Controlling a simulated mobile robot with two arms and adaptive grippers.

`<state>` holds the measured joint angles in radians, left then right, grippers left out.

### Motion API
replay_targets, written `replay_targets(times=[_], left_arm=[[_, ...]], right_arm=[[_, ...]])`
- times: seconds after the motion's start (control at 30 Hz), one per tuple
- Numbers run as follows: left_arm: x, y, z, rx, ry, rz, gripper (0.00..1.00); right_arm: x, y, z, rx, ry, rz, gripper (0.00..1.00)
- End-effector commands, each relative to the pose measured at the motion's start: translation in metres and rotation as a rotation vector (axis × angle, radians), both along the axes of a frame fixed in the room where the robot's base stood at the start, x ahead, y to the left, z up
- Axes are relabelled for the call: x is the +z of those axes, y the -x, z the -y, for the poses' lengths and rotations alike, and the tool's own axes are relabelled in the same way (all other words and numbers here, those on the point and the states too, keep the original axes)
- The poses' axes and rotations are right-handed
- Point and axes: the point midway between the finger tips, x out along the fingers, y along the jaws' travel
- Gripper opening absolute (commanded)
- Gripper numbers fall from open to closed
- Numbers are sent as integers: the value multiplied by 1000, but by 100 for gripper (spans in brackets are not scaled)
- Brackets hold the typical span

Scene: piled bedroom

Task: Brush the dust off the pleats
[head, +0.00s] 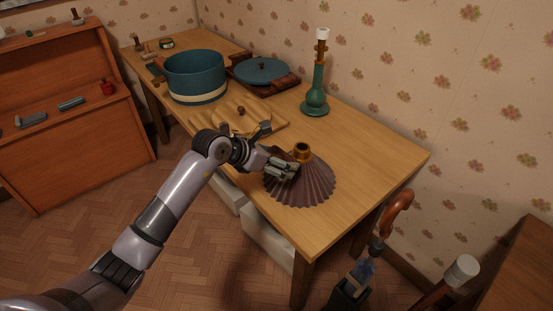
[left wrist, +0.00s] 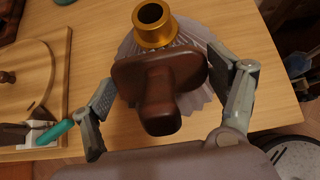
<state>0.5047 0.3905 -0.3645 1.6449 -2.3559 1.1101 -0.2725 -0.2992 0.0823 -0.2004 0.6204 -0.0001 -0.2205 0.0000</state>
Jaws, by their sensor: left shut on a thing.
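A pleated purple-brown lampshade (head: 308,186) with a brass collar (head: 303,151) stands on the wooden table, narrow end up. In the left wrist view the pale-looking pleats (left wrist: 203,98) fan out behind the collar (left wrist: 153,24). My left gripper (head: 284,166) is at the shade's upper left side. It is shut on a dark brown wooden brush (left wrist: 160,100), whose block and stubby handle show between the fingers. The bristles are hidden behind the block, so I cannot tell whether they touch the pleats. My right gripper is not in view.
A teal lamp base (head: 316,88), a teal pot (head: 196,80) and a teal lid (head: 262,70) stand farther back on the table. A light wooden board (head: 258,117) lies behind my left arm. The table's right end is clear. A curved wooden handle (head: 397,206) rises beside the table.

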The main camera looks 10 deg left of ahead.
Motion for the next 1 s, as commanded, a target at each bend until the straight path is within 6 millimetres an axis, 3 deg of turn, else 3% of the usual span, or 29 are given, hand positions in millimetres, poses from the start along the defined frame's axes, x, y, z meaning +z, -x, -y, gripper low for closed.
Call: replay_targets(times=[0.23, 1.0], left_arm=[[-9, -9, 7, 0, 1, 1, 41], [-13, -14, 10, 0, 1, 2, 41]], right_arm=[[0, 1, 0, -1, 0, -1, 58], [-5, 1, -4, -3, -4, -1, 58]])
